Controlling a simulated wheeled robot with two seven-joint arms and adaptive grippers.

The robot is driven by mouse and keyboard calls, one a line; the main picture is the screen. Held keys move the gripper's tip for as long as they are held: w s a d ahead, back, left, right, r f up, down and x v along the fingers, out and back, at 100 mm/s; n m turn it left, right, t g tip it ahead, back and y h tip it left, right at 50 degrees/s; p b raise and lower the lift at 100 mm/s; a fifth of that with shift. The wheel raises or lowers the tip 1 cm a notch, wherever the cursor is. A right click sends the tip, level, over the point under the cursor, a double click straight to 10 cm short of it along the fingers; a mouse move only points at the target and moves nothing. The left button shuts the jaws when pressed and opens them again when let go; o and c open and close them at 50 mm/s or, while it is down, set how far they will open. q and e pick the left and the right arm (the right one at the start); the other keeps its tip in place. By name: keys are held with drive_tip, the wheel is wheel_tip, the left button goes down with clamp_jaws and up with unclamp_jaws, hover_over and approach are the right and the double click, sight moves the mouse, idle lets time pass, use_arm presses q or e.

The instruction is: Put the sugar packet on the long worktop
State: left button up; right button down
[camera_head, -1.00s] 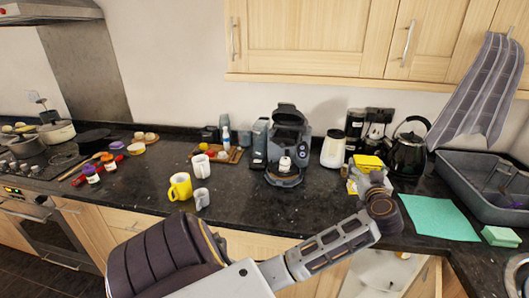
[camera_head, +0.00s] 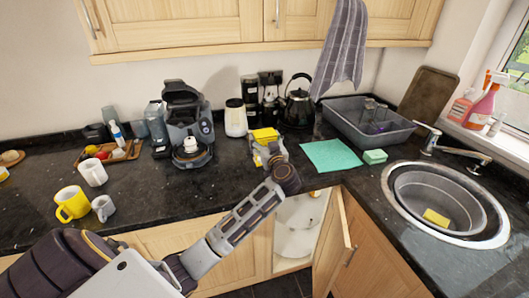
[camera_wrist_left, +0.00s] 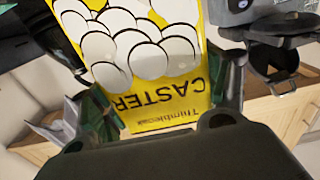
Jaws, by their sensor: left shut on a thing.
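The sugar packet (camera_head: 264,134) is yellow and white, and stands out beyond my left gripper (camera_head: 268,152) in the head view. In the left wrist view the packet (camera_wrist_left: 150,60) fills the space between the two fingers and shows the words "CASTER" and "Thimbleoak". My left gripper is shut on it. The long worktop (camera_head: 225,178) is dark speckled stone along the wall; the packet is over its right part, and I cannot tell whether it touches the surface. My right gripper is not in view.
A coffee machine (camera_head: 186,125), a white canister (camera_head: 236,118) and a black kettle (camera_head: 298,105) stand behind. A green cloth (camera_head: 331,155) lies right, near a grey basin (camera_head: 368,128) and the round sink (camera_head: 445,205). Mugs stand left; bare worktop lies between.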

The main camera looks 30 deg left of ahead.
use_arm(q)
drive_tip(key=shift+f+b, duration=0.35)
drive_tip(key=shift+f, duration=2.05)
drive_tip(key=shift+f, duration=0.1)
drive_tip(key=o, duration=1.4)
